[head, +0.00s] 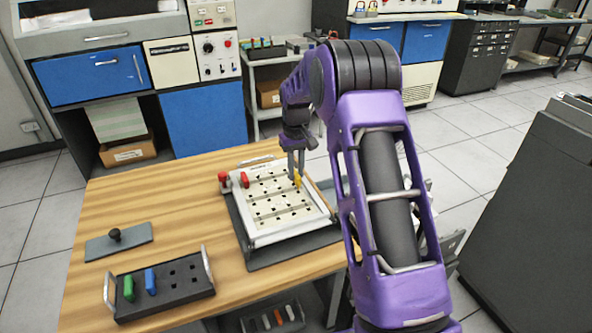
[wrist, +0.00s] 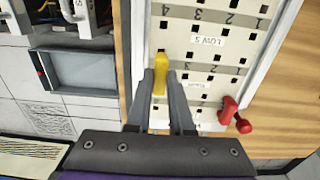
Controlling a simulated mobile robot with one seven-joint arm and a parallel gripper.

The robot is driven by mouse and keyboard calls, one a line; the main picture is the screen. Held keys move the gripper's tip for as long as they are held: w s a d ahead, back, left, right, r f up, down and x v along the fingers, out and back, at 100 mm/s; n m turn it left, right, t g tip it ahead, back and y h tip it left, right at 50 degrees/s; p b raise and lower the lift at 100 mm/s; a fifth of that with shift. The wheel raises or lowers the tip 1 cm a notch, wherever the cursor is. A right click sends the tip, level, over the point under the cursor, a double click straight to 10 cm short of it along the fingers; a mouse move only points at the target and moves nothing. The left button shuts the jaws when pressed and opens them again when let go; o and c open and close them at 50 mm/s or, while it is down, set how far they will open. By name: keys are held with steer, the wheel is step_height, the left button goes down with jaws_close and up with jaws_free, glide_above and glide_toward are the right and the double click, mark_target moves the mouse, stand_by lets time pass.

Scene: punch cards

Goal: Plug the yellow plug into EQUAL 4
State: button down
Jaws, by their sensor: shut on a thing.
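The yellow plug (wrist: 160,67) is between the two fingers of my gripper (wrist: 160,80), which is shut on it. In the head view my gripper (head: 296,165) points down over the far right part of the white plug board (head: 279,231), and the yellow plug (head: 298,180) shows at its fingertips. In the wrist view the board (wrist: 190,90) appears turned over, with rows of square holes, numbers and a label reading "LOW S". The plug's end lies near the column 4 side of the board. I cannot tell whether it touches a hole. The EQUAL label is not readable.
Two red pieces (head: 245,180) are at the board's far left corner. A black tray (head: 172,302) with a green plug (head: 128,288) and a blue plug (head: 151,281) stands at the front left. A grey plate with a black knob (head: 115,235) lies on the wooden table (head: 170,205).

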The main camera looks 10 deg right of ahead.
steer(key=shift+f+b, duration=0.55)
steer(key=shift+f, duration=0.75)
stand_by(1.0)
steer(key=c, duration=0.7)
jaws_free()
steer(key=shift+c, duration=0.2)
steer(key=shift+d, duration=0.15)
steer(key=shift+w+r, duration=0.1)
steer(key=shift+r, duration=0.15)
steer(key=r, duration=0.5)
steer(key=r+p, duration=0.1)
steer(key=r, duration=0.5)
steer(key=r+p, duration=0.1)
steer(key=r, duration=0.4)
steer(key=shift+a+r, duration=0.3)
steer(key=shift+r, duration=0.1)
